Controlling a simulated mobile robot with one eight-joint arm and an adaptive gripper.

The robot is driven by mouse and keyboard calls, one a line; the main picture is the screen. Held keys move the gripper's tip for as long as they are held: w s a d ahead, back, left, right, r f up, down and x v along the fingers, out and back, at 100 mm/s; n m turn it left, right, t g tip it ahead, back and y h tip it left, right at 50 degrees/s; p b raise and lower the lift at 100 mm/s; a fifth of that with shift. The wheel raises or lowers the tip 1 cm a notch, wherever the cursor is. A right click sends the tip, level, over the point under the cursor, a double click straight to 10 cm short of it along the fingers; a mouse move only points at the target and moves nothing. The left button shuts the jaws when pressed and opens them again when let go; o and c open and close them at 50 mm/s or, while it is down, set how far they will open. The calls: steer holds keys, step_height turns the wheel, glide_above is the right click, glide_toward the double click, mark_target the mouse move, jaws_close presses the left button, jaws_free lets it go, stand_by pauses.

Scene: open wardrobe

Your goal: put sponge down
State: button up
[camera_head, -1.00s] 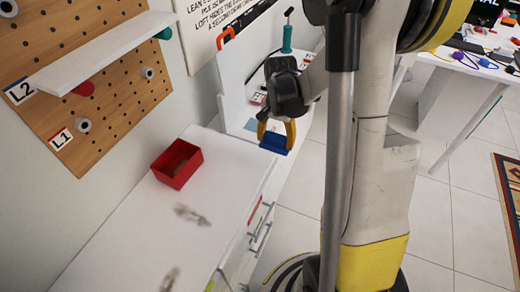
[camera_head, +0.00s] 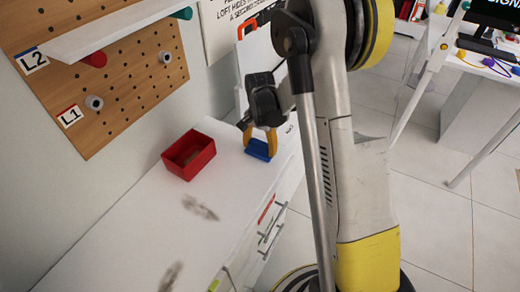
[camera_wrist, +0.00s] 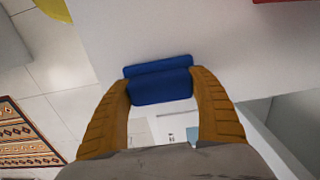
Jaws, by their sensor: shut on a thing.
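The blue sponge (camera_head: 260,149) is between the yellow fingers of my gripper (camera_head: 260,138), over the far end of the white cabinet top (camera_head: 230,190). In the wrist view the sponge (camera_wrist: 160,82) sits between the two orange-yellow fingertips (camera_wrist: 161,88), which press on its ends. My gripper is shut on it and points down. The sponge is at or just above the white surface; I cannot tell whether it touches.
A red open box (camera_head: 188,156) stands on the cabinet top, left of the sponge. Two greyish smudges mark the nearer surface. A pegboard (camera_head: 110,80) with a white shelf (camera_head: 105,30) is on the wall. Drawer handles (camera_head: 272,232) stick out at the cabinet's front.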

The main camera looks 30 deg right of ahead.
mark_target(260, 144)
steer(key=shift+r, duration=0.1)
steer(key=o, duration=1.4)
steer(key=shift+c, duration=0.2)
step_height(260, 144, up, 12)
steer(key=p, duration=0.4)
steer(key=s+a+r+n+t, duration=0.2)
steer(key=s+a+r+n, duration=0.1)
steer(key=s+r, duration=0.25)
steer(key=s+a+r+n+t, duration=0.1)
steer(key=s+a+r+n, duration=0.1)
steer(key=s+a+r, duration=0.35)
steer(key=s+a+r+n+t, duration=0.1)
steer(key=s+n+t, duration=0.1)
steer(key=s+n, duration=0.1)
steer(key=s+a+r+n+t, duration=0.1)
steer(key=s+n+t, duration=0.1)
steer(key=s, duration=0.3)
steer(key=shift+s+a+r+n, duration=0.4)
steer(key=shift+n, duration=0.2)
